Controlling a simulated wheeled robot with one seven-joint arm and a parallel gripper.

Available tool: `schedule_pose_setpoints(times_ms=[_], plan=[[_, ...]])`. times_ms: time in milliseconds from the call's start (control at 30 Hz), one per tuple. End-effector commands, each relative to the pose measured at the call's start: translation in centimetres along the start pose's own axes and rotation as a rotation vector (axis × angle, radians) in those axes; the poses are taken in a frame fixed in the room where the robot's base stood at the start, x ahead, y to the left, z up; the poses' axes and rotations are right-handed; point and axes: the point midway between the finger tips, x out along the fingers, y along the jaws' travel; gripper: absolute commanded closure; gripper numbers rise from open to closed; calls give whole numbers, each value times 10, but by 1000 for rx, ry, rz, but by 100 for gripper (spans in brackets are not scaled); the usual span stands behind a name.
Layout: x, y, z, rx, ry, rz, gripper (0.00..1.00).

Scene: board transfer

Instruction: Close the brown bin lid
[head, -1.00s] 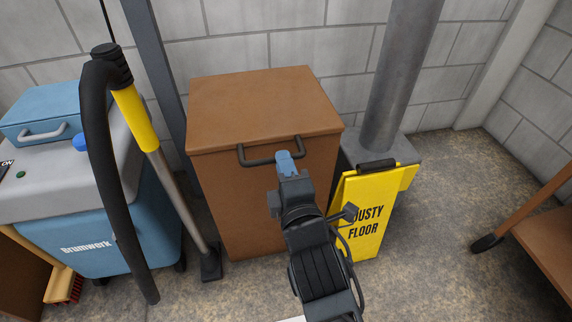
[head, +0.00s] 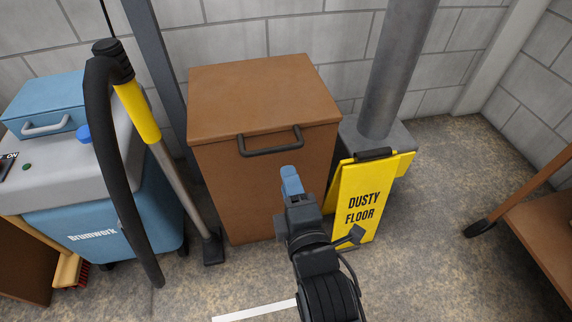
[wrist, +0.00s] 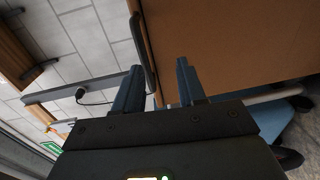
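The brown bin (head: 262,195) stands against the wall in the head view. Its brown lid (head: 255,95) lies flat on top, down on the bin's rim. A dark bar handle (head: 270,149) is on its front edge. My gripper (head: 291,178) is in front of the bin, just below and right of the handle's middle, and apart from it. In the wrist view my gripper (wrist: 158,78) has its two blue fingers spread with nothing between them. The bin's brown surface (wrist: 235,45) fills the upper right there, with the dark handle (wrist: 146,45) along its edge.
A blue and grey machine (head: 85,195) with a black hose (head: 100,150) stands left of the bin. A yellow floor sign (head: 362,200) and a grey pillar (head: 400,70) stand right. A brown cart (head: 540,225) is at far right. Floor between sign and cart is clear.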

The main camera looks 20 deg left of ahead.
Motion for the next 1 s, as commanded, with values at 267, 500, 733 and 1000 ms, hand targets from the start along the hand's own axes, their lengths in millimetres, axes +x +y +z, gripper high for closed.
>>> schedule_pose_setpoints(times_ms=[267, 500, 733, 1000], plan=[[-21, 3, 0, -1, 0, 7, 60], [-21, 4, 0, -2, 0, 10, 60], [-21, 4, 1, -2, 0, 10, 60], [-59, -14, 16, 153, -52, -4, 60]])
